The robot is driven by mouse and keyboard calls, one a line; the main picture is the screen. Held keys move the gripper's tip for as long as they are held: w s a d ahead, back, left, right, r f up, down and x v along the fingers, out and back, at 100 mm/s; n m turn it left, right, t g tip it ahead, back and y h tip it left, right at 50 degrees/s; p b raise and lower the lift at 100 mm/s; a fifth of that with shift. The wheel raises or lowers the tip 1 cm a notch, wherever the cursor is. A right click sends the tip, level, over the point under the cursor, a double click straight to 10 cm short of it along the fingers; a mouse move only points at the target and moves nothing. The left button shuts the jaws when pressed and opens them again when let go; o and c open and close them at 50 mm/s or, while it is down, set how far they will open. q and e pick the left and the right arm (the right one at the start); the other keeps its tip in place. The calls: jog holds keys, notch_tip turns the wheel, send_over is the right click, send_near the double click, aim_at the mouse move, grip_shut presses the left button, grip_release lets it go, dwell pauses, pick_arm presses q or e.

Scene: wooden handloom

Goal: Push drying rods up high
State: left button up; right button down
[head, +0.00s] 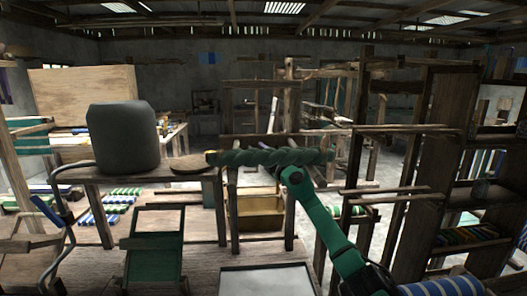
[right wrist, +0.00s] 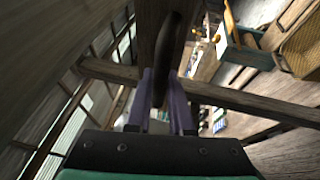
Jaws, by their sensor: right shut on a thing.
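A long green, twisted rod-like thing (head: 265,157) lies level across the middle of the head view, with a yellowish left end. I cannot tell for sure whether it is a drying rod. My right gripper (head: 291,172) is at its right half, at the end of my green arm; its fingers are hard to make out there. In the right wrist view its two purple fingers (right wrist: 164,100) are shut on a dark, slim, rounded thing (right wrist: 172,45) that points away from the palm. Its far end is against a brown wooden beam in the picture. My left gripper is out of view.
A wooden table (head: 75,175) with a dark green container (head: 123,138) stands at the left. Wooden frames and a tall shelf (head: 437,135) crowd the right. A pale panel (head: 265,282) lies low in front. Striped cloth rolls (head: 105,212) lie at the lower left.

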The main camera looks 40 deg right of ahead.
jog(key=c, duration=0.8)
grip_release()
jog(key=shift+s+f+p, duration=0.15)
jog(key=shift+s+p, duration=0.15)
jog(key=shift+s, duration=0.2)
jog(key=p+v, duration=0.3)
jog(key=v, duration=1)
jog(key=shift+s+a, duration=0.25)
jog(key=shift+s, duration=0.1)
jog(key=shift+w, duration=0.1)
